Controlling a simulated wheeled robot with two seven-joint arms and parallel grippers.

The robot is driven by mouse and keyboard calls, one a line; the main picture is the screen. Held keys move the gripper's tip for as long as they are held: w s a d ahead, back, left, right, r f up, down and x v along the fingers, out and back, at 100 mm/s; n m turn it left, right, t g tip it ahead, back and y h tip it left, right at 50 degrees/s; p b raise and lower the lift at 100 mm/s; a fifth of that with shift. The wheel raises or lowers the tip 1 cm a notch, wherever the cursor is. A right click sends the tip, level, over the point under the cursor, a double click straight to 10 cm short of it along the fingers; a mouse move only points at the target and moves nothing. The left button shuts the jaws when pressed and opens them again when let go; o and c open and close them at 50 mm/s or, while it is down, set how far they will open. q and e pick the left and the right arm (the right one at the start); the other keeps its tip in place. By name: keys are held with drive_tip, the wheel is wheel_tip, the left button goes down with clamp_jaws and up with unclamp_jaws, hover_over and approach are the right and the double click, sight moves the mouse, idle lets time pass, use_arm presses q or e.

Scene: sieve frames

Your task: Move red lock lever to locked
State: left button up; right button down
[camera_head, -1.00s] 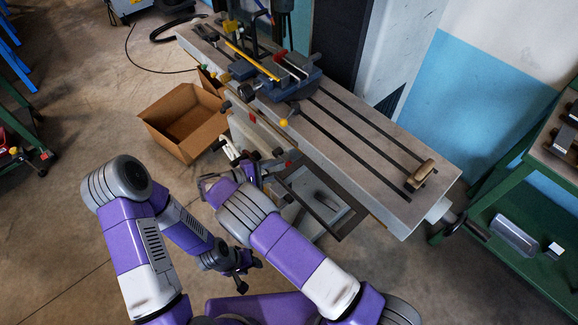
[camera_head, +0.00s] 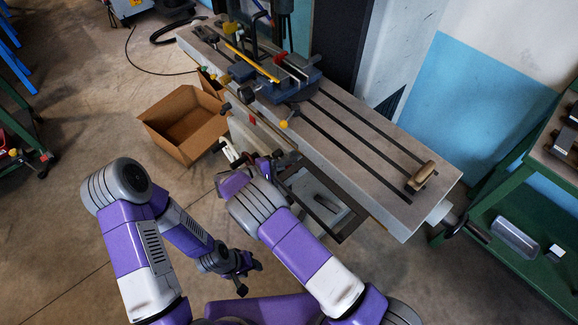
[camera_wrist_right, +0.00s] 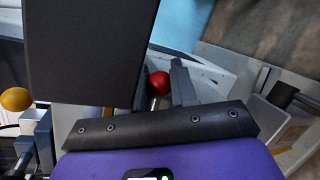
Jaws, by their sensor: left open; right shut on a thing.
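The red lock lever shows in the right wrist view as a red ball knob (camera_wrist_right: 158,82) on a thin metal rod. My right gripper (camera_wrist_right: 162,95) is shut on it, with a dark finger on each side of the knob. A large dark block covers part of the left finger. In the head view my right gripper (camera_head: 268,166) is at the front side of the machine table (camera_head: 360,150), and I cannot make out the knob there. My left gripper (camera_head: 243,273) is open and empty, low in front of the machine and apart from it.
An open cardboard box (camera_head: 180,125) stands on the floor left of the machine. A blue vise (camera_head: 290,85) sits on the table. A yellow ball knob (camera_head: 283,124) sticks out at the table front. A green bench (camera_head: 520,225) is at the right.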

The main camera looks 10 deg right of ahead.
drive_tip(key=shift+f, duration=0.1)
drive_tip(key=f+m+b, duration=0.1)
drive_tip(key=f+m+t+y+b, duration=0.1)
drive_tip(key=b, duration=0.1)
drive_tip(key=f+m+y+b, duration=0.1)
drive_tip(key=m+b, duration=0.1)
drive_tip(key=shift+w+a, duration=0.2)
drive_tip(key=shift+a, duration=0.05)
drive_tip(key=c, duration=1.2)
unclamp_jaws()
drive_tip(key=shift+p+v, duration=0.45)
drive_tip(key=shift+v, duration=3.35)
